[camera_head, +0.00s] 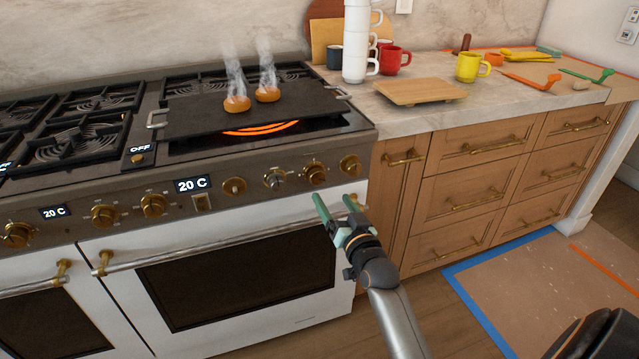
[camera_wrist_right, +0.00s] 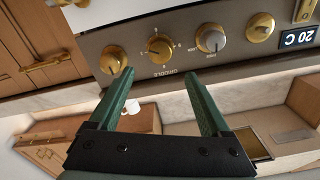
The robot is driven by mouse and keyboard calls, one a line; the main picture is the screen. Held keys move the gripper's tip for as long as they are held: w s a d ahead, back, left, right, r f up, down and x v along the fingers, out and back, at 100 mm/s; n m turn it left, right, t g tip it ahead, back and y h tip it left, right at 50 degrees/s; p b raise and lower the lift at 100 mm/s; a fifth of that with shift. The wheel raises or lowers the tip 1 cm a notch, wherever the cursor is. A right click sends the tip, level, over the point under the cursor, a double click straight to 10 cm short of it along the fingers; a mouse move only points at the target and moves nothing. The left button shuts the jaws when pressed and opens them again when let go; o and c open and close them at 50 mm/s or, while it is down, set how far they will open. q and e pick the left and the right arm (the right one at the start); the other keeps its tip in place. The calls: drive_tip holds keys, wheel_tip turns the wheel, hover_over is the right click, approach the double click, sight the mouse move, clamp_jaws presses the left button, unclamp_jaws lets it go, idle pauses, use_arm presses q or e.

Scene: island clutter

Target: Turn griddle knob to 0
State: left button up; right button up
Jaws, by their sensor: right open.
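Several brass knobs line the range front. In the wrist view, upside down, GRIDDLE lettering sits nearest a brass knob (camera_wrist_right: 160,47) with markings around it; it shows in the head view (camera_head: 315,173). A silver-faced knob (camera_head: 274,179) is to its left in the head view and also shows in the wrist view (camera_wrist_right: 211,38). My right gripper (camera_head: 335,204) is open and empty, in front of the oven door just below the right-hand knobs. Its green fingers (camera_wrist_right: 158,76) point toward the panel, apart from the knobs. My left gripper is out of view.
The griddle plate (camera_head: 200,118) carries two steaming orange-brown pieces over a glowing burner. The oven handle (camera_head: 230,245) runs below the panel. Right of the range, the counter holds a wooden board (camera_head: 420,91), stacked white cups (camera_head: 355,45), a red mug (camera_head: 394,60) and a yellow mug (camera_head: 469,68).

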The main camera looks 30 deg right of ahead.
sight(318, 178)
drive_tip(key=b+x, duration=0.1)
drive_tip(key=x, duration=0.8)
drive_tip(key=shift+w+b, duration=0.25)
drive_tip(key=shift+b, duration=0.1)
drive_tip(key=shift+c, duration=0.3)
clamp_jaws()
